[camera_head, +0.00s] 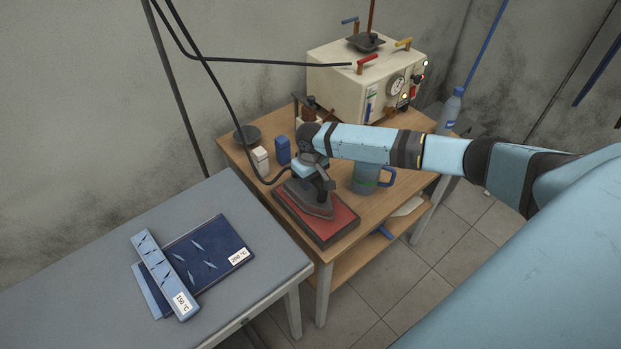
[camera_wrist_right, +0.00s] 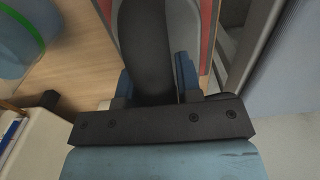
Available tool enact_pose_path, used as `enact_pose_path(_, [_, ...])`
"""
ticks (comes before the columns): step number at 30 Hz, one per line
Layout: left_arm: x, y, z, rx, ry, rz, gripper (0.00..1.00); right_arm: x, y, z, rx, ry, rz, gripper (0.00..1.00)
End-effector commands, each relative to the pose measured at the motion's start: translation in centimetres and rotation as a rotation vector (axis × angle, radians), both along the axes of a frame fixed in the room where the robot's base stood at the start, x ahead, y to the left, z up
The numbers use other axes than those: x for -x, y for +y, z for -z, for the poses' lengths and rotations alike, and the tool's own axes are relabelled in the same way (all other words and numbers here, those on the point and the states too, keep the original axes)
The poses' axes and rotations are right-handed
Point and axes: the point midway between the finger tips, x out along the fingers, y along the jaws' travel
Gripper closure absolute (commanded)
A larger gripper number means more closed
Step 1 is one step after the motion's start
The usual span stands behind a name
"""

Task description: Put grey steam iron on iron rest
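The grey steam iron (camera_head: 308,197) has a dark handle and a hose at its back. In the head view it is over the iron rest (camera_head: 338,228), a dark base with a red top, and looks flat on it; I cannot tell if it bears fully on the pad. My right gripper (camera_head: 318,180) is at the iron's handle. In the right wrist view its two blue fingertips (camera_wrist_right: 155,82) lie close against both sides of the dark handle (camera_wrist_right: 150,50), and red pad shows beyond. The gripper looks shut on the handle. My left gripper is not in view.
The wooden table (camera_head: 345,247) also holds a blue-grey mug (camera_head: 366,180), a white container (camera_head: 260,160), a blue container (camera_head: 283,150) and a cream steam boiler (camera_head: 340,88). A bottle (camera_head: 450,110) stands right. A grey ironing table (camera_head: 90,255) with dark blue cloth (camera_head: 205,258) is at left.

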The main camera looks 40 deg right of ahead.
Motion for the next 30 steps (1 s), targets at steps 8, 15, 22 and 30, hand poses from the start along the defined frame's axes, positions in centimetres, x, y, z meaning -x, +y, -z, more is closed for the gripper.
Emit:
enact_pose_path(8, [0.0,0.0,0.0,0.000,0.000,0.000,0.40,0.0,0.0,0.0,0.000,0.000,0.000,0.46])
enact_pose_path(15, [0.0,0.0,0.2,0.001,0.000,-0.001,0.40,-0.1,0.0,-1.3,-0.002,-0.002,-0.001,0.46])
enact_pose_path(22, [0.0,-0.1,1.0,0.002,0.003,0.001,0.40,-0.1,0.0,-5.9,-0.001,-0.005,-0.001,0.46])
enact_pose_path(30, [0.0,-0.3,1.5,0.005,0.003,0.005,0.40,-0.1,0.0,-10.8,0.000,-0.002,0.000,0.46])
